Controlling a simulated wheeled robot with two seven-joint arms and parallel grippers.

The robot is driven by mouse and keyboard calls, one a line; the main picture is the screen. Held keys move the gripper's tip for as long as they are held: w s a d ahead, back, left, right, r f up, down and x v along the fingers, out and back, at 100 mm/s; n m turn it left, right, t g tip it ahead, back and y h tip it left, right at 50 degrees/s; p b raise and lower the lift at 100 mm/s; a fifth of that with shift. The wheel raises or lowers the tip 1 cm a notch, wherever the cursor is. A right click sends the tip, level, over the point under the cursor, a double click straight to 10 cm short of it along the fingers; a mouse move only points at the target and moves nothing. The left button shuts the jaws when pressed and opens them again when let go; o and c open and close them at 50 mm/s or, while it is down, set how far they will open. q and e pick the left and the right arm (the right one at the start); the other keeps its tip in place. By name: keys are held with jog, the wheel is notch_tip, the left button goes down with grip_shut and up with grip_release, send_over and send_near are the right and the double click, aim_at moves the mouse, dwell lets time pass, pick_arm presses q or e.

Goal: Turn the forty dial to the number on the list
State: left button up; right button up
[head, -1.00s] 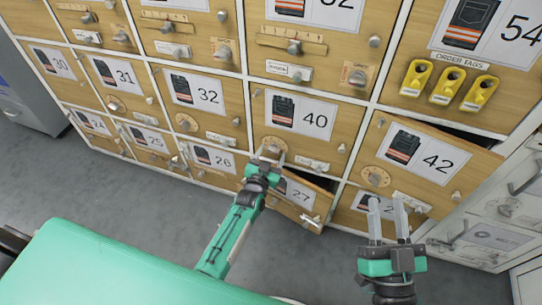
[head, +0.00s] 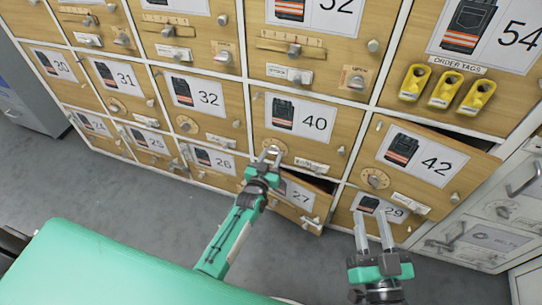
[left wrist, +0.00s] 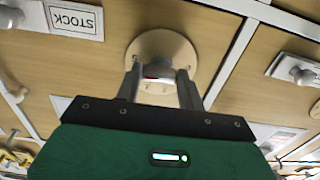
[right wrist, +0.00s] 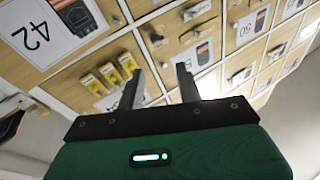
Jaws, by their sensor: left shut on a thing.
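The locker door labelled 40 (head: 318,120) is closed, in the middle of the head view. Its round dial (head: 278,145) is at the door's lower left, partly hidden by my left gripper (head: 269,156). In the left wrist view the pale dial disc (left wrist: 188,50) shows behind the fingers. My left gripper (left wrist: 160,75) is shut on the dial's grey knob. The dial's marks are too small to read. My right gripper (head: 373,222) is open and empty, in front of the door labelled 29. In the right wrist view its two fingers (right wrist: 160,85) stand apart. I see no readable list.
Door 42 (head: 450,140) stands ajar to the right, and door 27 (head: 318,188) stands ajar below door 40. Yellow order tags (head: 440,88) hang at the upper right. A teal surface (head: 110,262) fills the lower left. Grey floor (head: 150,200) is clear in front of the lockers.

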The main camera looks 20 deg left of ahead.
pick_arm(q)
jog(key=shift+n+p, duration=0.5)
jog(key=shift+n, duration=2.3)
pick_arm(e)
notch_tip(320, 180, down, 6)
jog(key=s+a+g, duration=0.1)
jog(key=s+g, duration=0.1)
jog(key=g, duration=0.1)
jog(key=shift+a+g, duration=0.2)
jog(key=shift+g, duration=0.2)
jog(key=shift+s+r, duration=0.1)
pick_arm(q)
jog(key=o, duration=1)
jog(key=shift+s, duration=0.15)
